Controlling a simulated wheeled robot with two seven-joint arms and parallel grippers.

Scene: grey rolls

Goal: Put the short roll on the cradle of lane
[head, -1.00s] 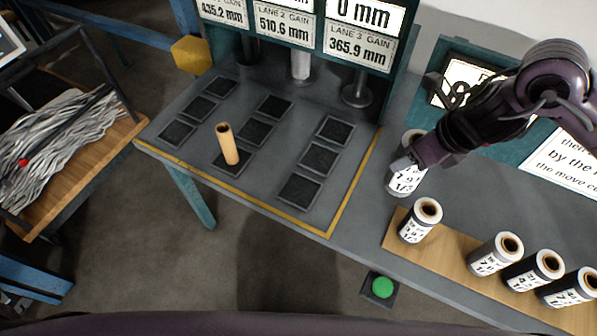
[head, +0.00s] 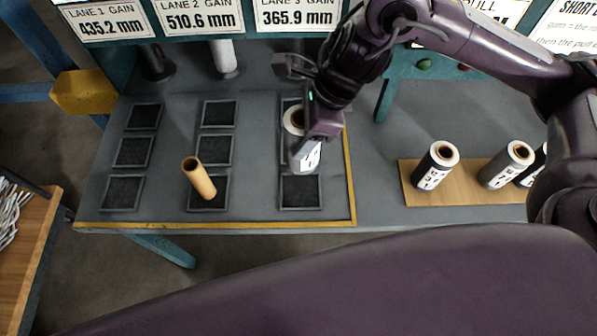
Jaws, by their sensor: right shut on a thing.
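My right gripper (head: 318,122) is shut on a pale roll (head: 306,157) with a brown core and a printed white label. It holds the roll over the right column of dark square pads, in front of the lane 3 sign (head: 298,17). The roll and gripper cover the middle pad and part of the back one. The front pad (head: 300,191) of that column is bare. I cannot tell whether the roll touches the surface. My left gripper is not in view.
A bare tan tube (head: 199,179) stands on the middle column's front pad. The left column's pads (head: 132,152) are empty. Several labelled rolls, one dark (head: 435,167), stand on a wooden board (head: 412,194) at right. A yellow block (head: 83,92) is at far left.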

